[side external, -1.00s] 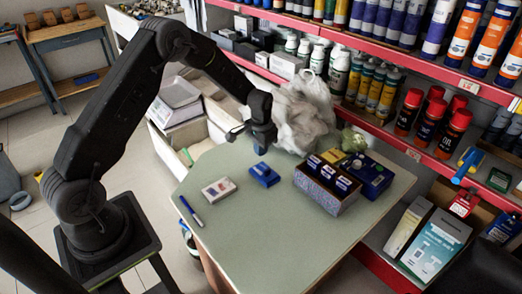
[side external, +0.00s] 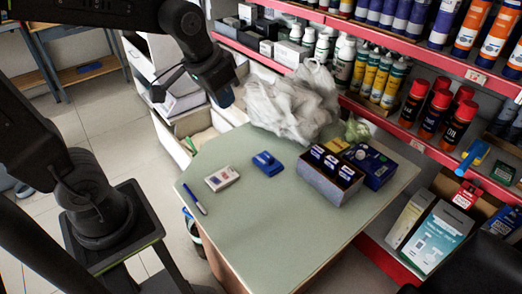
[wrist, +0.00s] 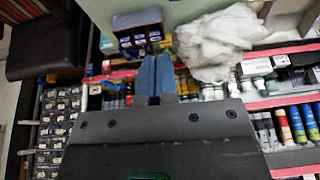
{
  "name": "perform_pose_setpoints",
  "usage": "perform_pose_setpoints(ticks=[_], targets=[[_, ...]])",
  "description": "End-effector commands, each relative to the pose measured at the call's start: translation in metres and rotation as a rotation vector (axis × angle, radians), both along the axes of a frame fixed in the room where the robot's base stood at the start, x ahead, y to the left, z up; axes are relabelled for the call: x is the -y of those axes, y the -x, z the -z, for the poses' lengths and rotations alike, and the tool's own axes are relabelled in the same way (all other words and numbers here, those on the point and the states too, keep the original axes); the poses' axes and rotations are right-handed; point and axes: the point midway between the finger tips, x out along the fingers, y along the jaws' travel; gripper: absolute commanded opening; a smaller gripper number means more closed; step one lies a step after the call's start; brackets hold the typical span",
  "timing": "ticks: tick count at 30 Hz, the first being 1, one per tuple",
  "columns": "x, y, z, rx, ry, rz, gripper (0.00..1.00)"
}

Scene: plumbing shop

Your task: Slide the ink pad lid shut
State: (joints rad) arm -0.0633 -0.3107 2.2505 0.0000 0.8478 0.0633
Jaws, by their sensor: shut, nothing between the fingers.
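The ink pad (side external: 267,163) is a small flat blue case with a raised bump on its top. It lies on the pale green table near the back edge; how far its lid is shut is too small to tell. My gripper (side external: 224,97) hangs in the air above and to the left of the ink pad, clear of it. In the wrist view its two blue fingers (wrist: 154,78) are together with nothing between them. The ink pad does not show in the wrist view.
A white box (side external: 222,178) and a blue pen (side external: 195,200) lie left on the table (side external: 260,225). A carton of blue packs (side external: 330,176) and a dark blue box (side external: 370,167) stand right. A white plastic bag (side external: 293,103) is behind. The table's front is clear.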

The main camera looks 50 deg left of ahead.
Motion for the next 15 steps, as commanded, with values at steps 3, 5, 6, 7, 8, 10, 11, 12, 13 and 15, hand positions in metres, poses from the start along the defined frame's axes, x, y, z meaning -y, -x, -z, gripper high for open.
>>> perform_pose_setpoints(ticks=[3,5,6,7,8,10,11,12,13,15], targets=[[0.009,0.04,-0.011,0.06,0.006,0.004,0.0],[0.013,0.057,-0.012,0.083,0.01,0.006,0.0],[0.014,0.066,-0.012,0.096,0.013,0.005,0.0],[0.015,0.072,-0.012,0.104,0.013,0.005,0.0],[0.016,0.078,-0.012,0.111,0.016,0.005,0.0],[0.018,0.087,-0.011,0.125,0.019,0.006,0.0],[0.018,0.09,-0.01,0.13,0.02,0.006,0.0],[0.019,0.093,-0.01,0.134,0.021,0.006,0.0],[0.019,0.094,-0.01,0.135,0.021,0.006,0.0],[0.018,0.093,-0.01,0.131,0.021,0.005,0.0]])
